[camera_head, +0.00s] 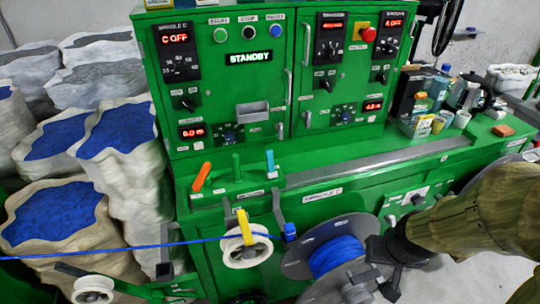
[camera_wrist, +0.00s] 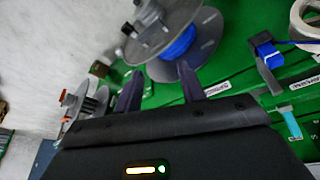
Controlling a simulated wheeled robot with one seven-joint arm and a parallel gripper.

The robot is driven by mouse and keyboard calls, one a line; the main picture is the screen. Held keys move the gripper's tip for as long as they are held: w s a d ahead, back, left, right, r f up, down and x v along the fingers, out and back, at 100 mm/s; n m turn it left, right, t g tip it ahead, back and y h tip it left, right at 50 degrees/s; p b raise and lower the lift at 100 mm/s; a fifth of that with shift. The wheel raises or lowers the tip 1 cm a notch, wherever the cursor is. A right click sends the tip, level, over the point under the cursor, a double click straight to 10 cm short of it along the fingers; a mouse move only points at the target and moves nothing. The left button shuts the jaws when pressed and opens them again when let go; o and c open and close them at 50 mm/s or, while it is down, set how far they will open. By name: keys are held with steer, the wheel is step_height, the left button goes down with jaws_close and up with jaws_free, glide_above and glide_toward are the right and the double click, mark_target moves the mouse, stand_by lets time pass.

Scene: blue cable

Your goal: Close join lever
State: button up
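On the green machine's ledge, an orange lever (camera_head: 201,177) leans sideways, a green lever (camera_head: 236,166) stands upright, and a light blue lever (camera_head: 270,162) stands to its right. A yellow lever (camera_head: 245,227) sits over a white pulley (camera_head: 246,250). I cannot read which is the join lever. A light blue piece (camera_wrist: 291,122), probably the light blue lever, shows at the right of the wrist view. My gripper (camera_head: 376,270) is right of the levers, beside the large spool; in the wrist view its fingers (camera_wrist: 160,70) are apart, with nothing seen held.
The large grey spool (camera_head: 298,267) with blue cable is close to my gripper. A blue cable (camera_head: 120,251) runs left from the white pulley. A dark bracket with a blue block (camera_head: 290,232) stands between pulley and spool. Bottles and boxes (camera_head: 425,115) crowd the right counter.

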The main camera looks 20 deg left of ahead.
steer(key=w+a+f+n+t+y, duration=0.2)
steer(key=w+a+n+t+y, duration=0.3)
steer(key=w+a, duration=0.7)
steer(key=s+a+r+t+y, duration=0.1)
steer(key=a+r+t+y, duration=0.1)
steer(key=a, duration=0.4)
steer(key=s+a+r+t+y+p, duration=0.1)
steer(key=a+r+t+y, duration=0.1)
steer(key=a, duration=0.4)
steer(key=shift+r+n+t+y, duration=0.3)
steer(key=shift+r+t, duration=0.25)
steer(key=shift+t, duration=0.55)
steer(key=shift+p, duration=0.3)
